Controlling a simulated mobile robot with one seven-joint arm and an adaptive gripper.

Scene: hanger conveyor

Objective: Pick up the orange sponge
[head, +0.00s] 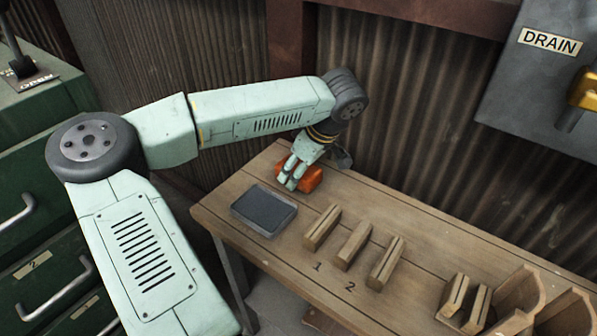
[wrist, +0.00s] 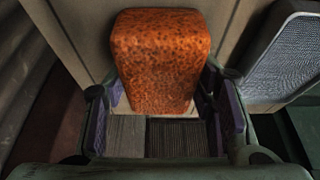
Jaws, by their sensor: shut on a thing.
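The orange sponge (head: 311,178) is at the far left end of the wooden bench in the head view, partly hidden by my gripper (head: 290,176). In the wrist view the sponge (wrist: 162,60) is a speckled orange block between the two fingers of my gripper (wrist: 163,118). The fingers are shut on its near part, one on each side. I cannot tell whether the sponge touches the bench top or is just clear of it.
A grey tray (head: 236,209) with a dark inside lies close beside the sponge. Wooden slotted blocks (head: 353,245) stand along the bench (head: 420,222), with numbers 1 and 2 marked. A corrugated wall (head: 420,110) is behind. Green drawers (head: 40,215) are at left.

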